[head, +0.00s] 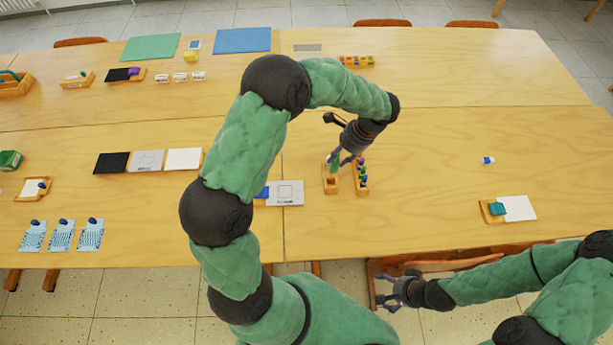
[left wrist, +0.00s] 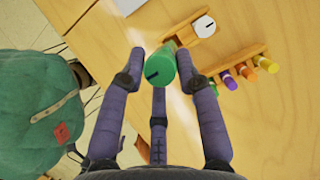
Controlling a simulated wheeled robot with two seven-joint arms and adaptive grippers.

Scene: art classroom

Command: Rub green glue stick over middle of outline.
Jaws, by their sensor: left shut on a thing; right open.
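The green glue stick (head: 335,162) is in my left gripper (head: 343,160), just above a small wooden holder (head: 331,184). In the left wrist view the green glue stick (left wrist: 161,66) sits between the purple fingers, which are shut on it. A light sheet with a square outline (head: 287,193) lies left of the holder, with a blue piece (head: 262,193) at its left edge; my left arm partly blocks that area. My right gripper (head: 387,298) is open and empty off the table's front edge.
A wooden rack with several coloured sticks (head: 362,180) stands right of the holder. A teal block on a wooden tray (head: 492,211) lies at the right. Tabletop between is clear.

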